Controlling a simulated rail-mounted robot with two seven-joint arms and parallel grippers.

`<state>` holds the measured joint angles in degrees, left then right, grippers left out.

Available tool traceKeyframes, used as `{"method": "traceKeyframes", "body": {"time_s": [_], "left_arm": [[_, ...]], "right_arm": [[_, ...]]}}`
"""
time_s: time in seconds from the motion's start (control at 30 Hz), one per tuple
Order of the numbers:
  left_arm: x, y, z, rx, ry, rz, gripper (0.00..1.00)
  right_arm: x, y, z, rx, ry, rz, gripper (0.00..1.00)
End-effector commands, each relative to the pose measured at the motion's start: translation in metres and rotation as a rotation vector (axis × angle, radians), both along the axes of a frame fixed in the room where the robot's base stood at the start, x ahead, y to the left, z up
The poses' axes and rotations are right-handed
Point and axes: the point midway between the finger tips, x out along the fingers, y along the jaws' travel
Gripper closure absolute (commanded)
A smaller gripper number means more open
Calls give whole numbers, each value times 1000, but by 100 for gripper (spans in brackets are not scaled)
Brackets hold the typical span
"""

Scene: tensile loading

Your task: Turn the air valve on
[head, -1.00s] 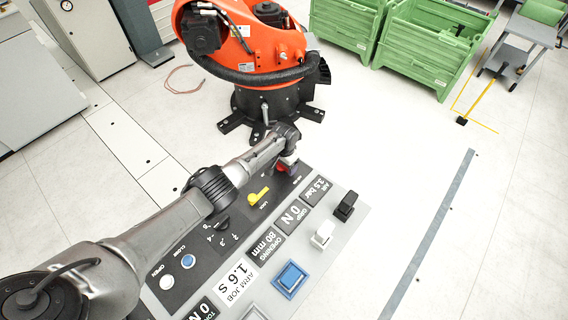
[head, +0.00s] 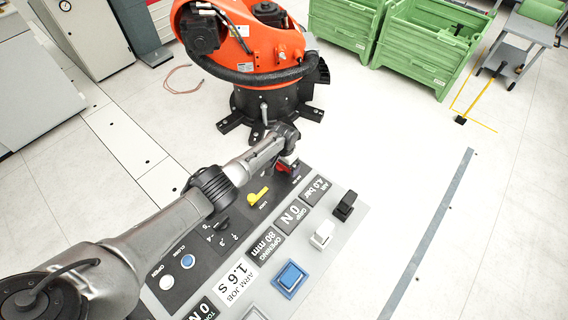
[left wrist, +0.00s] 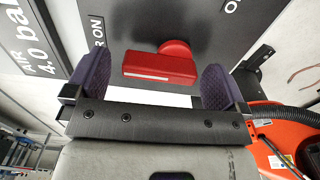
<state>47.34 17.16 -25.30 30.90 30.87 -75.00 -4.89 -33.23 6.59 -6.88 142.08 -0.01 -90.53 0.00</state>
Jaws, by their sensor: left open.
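The air valve is a red handle with a round hub (left wrist: 160,66) on the dark control panel, in the left wrist view. Its bar reaches from the hub toward a partly cut-off label ending in "R ON" (left wrist: 97,32). My left gripper (left wrist: 155,86) is open, with a purple pad on each side of the handle and visible gaps to both. In the head view my left gripper (head: 287,161) is at the panel's far end and mostly hides the handle. The AIR display (head: 319,189) reads 4.0 bar. My right gripper is not in view.
The panel also carries a yellow lever (head: 258,197), a black knob (head: 221,224), a blue square button (head: 290,278), and white (head: 322,235) and black (head: 345,205) switches. An orange robot (head: 255,45) stands just behind. Green crates (head: 425,60) stand farther back.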

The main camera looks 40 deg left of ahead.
Motion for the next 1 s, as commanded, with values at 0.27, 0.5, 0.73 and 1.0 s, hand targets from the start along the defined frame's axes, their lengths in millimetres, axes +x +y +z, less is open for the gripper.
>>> {"method": "traceKeyframes", "body": {"time_s": [0.27,0.5,0.73,1.0], "left_arm": [[0,1,14,1,0,-1,0],[0,0,59,0,-2,-2,0],[0,0,100,0,-1,-1,0],[0,0,131,0,-1,0,0]], "right_arm": [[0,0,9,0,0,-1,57],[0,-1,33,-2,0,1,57],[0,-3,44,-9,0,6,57],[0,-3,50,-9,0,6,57]]}}
